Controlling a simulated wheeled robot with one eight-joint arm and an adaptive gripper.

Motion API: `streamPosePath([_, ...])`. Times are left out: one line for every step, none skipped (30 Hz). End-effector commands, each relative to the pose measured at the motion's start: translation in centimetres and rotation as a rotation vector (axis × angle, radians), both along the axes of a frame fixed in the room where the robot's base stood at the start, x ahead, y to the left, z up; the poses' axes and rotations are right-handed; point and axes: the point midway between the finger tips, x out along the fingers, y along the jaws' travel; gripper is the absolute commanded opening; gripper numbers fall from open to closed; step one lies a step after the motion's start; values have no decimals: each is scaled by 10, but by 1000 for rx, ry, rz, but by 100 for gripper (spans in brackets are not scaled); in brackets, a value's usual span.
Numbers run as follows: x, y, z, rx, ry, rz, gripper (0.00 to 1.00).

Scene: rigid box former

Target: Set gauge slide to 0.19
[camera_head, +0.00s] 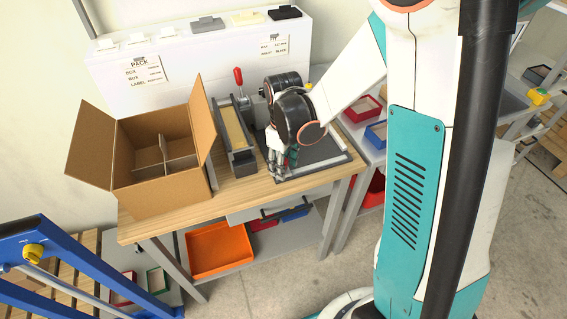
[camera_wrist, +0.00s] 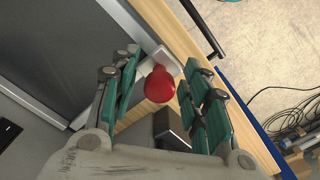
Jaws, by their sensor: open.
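A red rounded knob (camera_wrist: 159,85) shows in the wrist view on a pale block (camera_wrist: 163,58) at the edge of a dark grey plate; it looks like the gauge slide's handle. My gripper (camera_wrist: 161,68) is open, with one teal finger on each side of the knob. Gaps show between the knob and both fingers. In the head view my gripper (camera_head: 279,174) points down over the dark grey plate (camera_head: 315,163) on the wooden bench and hides the knob. No scale or number on the gauge can be read.
An open cardboard box (camera_head: 158,185) with dividers stands left on the bench (camera_head: 235,200). A grey trough fixture (camera_head: 238,158) and a red-handled lever (camera_head: 238,77) stand beside my gripper. A white cabinet (camera_head: 195,55) is behind. An orange tray (camera_head: 220,248) sits below.

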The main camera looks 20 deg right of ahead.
Motion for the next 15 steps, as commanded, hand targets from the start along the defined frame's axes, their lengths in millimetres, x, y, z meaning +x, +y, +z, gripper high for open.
streamPosePath([0,0,0,0,0,0,42])
streamPosePath([0,0,0,0,0,0,42])
streamPosePath([0,0,0,0,0,0,33])
streamPosePath([0,0,0,0,0,0,26])
streamPosePath([0,0,0,0,0,0,20])
streamPosePath([0,0,0,0,0,0,10])
streamPosePath([0,0,0,0,0,0,4])
streamPosePath([0,0,0,0,0,0,0])
streamPosePath([0,0,0,0,0,0,0])
streamPosePath([0,0,0,0,0,0,0])
streamPosePath([0,0,0,0,0,0,0])
streamPosePath([0,0,0,0,0,0,0])
streamPosePath([0,-1,0,0,0,0,0])
streamPosePath([0,-2,0,0,0,-1,0])
streamPosePath([0,-4,0,0,0,-1,0])
